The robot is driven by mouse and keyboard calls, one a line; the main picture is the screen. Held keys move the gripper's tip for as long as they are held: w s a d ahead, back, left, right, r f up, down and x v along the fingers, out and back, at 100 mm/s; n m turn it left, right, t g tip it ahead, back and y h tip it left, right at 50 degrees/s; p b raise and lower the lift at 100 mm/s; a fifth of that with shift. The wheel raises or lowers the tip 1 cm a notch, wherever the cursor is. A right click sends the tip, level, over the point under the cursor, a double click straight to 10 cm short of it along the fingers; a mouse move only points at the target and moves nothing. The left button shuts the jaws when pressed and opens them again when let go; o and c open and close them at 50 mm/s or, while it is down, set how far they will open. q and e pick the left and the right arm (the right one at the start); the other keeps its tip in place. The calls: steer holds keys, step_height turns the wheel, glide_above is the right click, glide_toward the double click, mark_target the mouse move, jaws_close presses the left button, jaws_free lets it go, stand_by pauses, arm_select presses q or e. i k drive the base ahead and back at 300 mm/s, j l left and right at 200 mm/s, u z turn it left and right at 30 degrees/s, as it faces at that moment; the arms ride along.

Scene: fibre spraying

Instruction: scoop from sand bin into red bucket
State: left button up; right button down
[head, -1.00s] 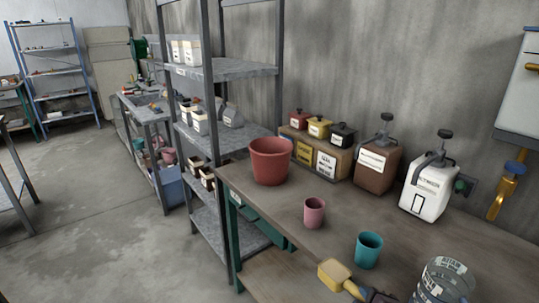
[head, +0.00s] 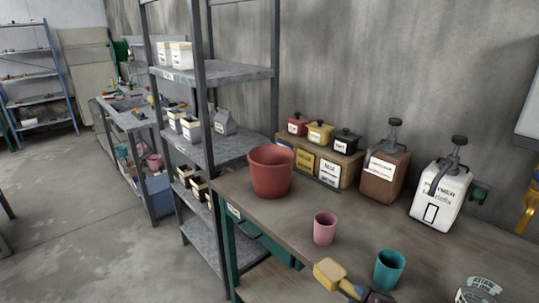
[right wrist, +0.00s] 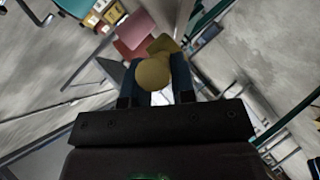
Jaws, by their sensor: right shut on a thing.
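The red bucket (head: 271,174) stands upright on the workbench (head: 450,245), near its left corner in the head view. My right gripper (head: 368,295) shows at the bottom edge of the head view, shut on the handle of a yellow scoop (head: 329,271). The scoop is in front of the bucket and apart from it; its contents cannot be made out. In the right wrist view the scoop's yellow end (right wrist: 153,74) shows between the fingers (right wrist: 155,92). No bin is clearly readable as the sand bin. My left gripper is not in view.
A pink cup (head: 325,229) and a teal cup (head: 389,269) stand near the scoop. Lidded pots (head: 320,133), a brown dispenser (head: 385,176) and a white dispenser (head: 440,195) line the wall. A metal shelf rack (head: 215,75) stands left of the bench; open floor (head: 80,215) lies beyond.

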mark_target(271, 166)
steer(key=i+j+z, duration=0.1)
steer(key=i+j, duration=0.35)
steer(key=j, duration=0.2)
steer(key=i+j+z, duration=0.15)
steer(key=j, duration=0.2)
steer(key=i+j, duration=0.3)
steer(key=i+j+z, duration=0.15)
steer(key=j, duration=0.25)
steer(key=i+j, duration=0.2)
steer(key=j, duration=0.2)
steer(key=i+j+z, duration=0.15)
steer(key=j, duration=0.2)
steer(key=i+j+z, duration=0.1)
steer(key=j, duration=0.3)
steer(key=i, duration=0.1)
